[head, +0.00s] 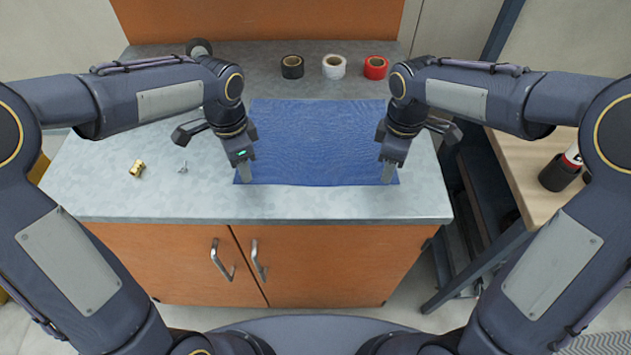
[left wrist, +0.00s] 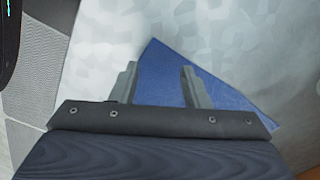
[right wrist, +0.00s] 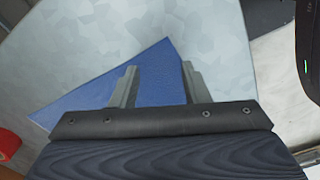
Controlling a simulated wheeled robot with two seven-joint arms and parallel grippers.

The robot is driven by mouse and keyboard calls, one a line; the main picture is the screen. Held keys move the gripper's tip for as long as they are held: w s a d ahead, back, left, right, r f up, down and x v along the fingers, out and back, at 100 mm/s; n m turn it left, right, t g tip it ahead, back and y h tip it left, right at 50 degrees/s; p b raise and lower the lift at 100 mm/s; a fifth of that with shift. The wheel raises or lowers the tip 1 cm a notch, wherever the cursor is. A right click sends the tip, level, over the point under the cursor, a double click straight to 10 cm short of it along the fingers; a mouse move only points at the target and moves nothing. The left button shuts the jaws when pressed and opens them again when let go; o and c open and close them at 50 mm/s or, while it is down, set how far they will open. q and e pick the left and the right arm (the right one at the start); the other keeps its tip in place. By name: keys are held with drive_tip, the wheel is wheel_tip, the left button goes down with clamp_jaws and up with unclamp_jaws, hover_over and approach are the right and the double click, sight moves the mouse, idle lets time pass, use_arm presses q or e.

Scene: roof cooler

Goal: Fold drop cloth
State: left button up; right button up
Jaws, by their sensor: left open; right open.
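The blue drop cloth (head: 318,140) lies flat and spread out as a rectangle on the grey countertop. My left gripper (head: 244,174) is at its near left corner, and my right gripper (head: 388,172) is at its near right corner. In the left wrist view, the cloth corner (left wrist: 165,75) shows between and beyond the open fingers of the left gripper (left wrist: 158,84). In the right wrist view, the cloth corner (right wrist: 155,70) lies between the open fingers of the right gripper (right wrist: 156,84). Whether the fingertips touch the cloth is unclear.
Black (head: 292,67), white (head: 334,67) and red (head: 375,68) tape rolls stand behind the cloth. A brass fitting (head: 137,169) and a small metal piece (head: 182,167) lie on the left of the countertop (head: 95,190). A wooden table (head: 520,180) stands at right.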

use_arm(q)
drive_tip(key=shift+f, duration=0.65)
use_arm(e)
drive_tip(key=shift+f, duration=0.65)
use_arm(q)
drive_tip(key=shift+f, duration=0.15)
use_arm(e)
drive_tip(key=shift+f, duration=0.2)
use_arm(q)
drive_tip(key=shift+c, duration=0.4)
use_arm(e)
drive_tip(key=shift+s+r, duration=0.1)
drive_tip(key=shift+c, duration=0.4)
use_arm(q)
clamp_jaws()
use_arm(e)
clamp_jaws()
drive_tip(key=shift+r, duration=0.15)
